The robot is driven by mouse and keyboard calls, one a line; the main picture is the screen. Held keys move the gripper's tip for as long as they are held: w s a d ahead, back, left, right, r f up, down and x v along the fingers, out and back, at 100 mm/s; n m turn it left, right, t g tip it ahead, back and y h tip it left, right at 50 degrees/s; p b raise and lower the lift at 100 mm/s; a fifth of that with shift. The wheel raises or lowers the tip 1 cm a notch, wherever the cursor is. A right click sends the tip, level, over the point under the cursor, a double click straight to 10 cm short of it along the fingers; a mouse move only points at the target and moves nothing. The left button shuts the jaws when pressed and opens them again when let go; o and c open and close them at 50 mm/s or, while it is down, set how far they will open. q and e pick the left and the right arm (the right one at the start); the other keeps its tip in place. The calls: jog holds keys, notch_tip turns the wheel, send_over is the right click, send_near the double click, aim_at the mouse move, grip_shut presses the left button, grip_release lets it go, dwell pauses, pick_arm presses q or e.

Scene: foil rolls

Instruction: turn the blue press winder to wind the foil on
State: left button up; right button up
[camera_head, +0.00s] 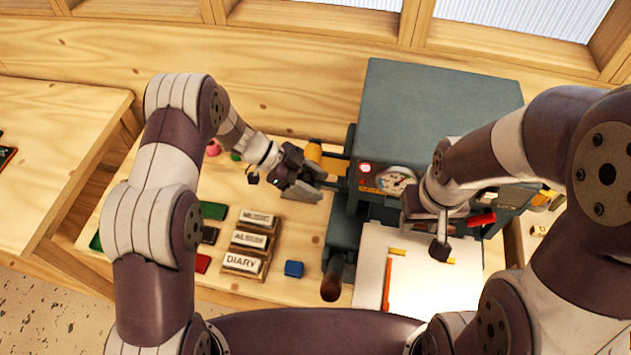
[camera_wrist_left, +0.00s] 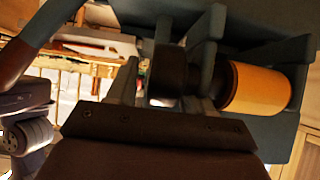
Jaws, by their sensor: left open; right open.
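The blue-grey press (camera_head: 435,105) stands at the back of the bench, with a round gauge on its front. A gold foil roll (camera_head: 314,152) sits on its left side and shows large in the left wrist view (camera_wrist_left: 258,88). A dark round winder knob (camera_wrist_left: 168,75) is in line with the roll. My left gripper (camera_head: 303,188) is open at the press's left side, its fingers on either side of the knob; I cannot tell whether they touch it. In the head view the gripper hides the knob. My right gripper (camera_head: 432,222) is open and empty before the press front.
A red-gripped handle (camera_head: 482,219) is close to the right gripper. A white sheet with orange guides (camera_head: 388,285) lies below. Stamp blocks (camera_head: 245,262), one marked DIARY, and a small blue block (camera_head: 294,269) stand on the bench at left. A dark-ended lever (camera_head: 331,287) projects forward.

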pick_arm(q)
jog(key=b+v, duration=0.4)
jog(key=v, duration=0.8)
jog(key=shift+b, duration=0.3)
jog(key=shift+w+a, duration=0.1)
jog(key=shift+w, duration=0.05)
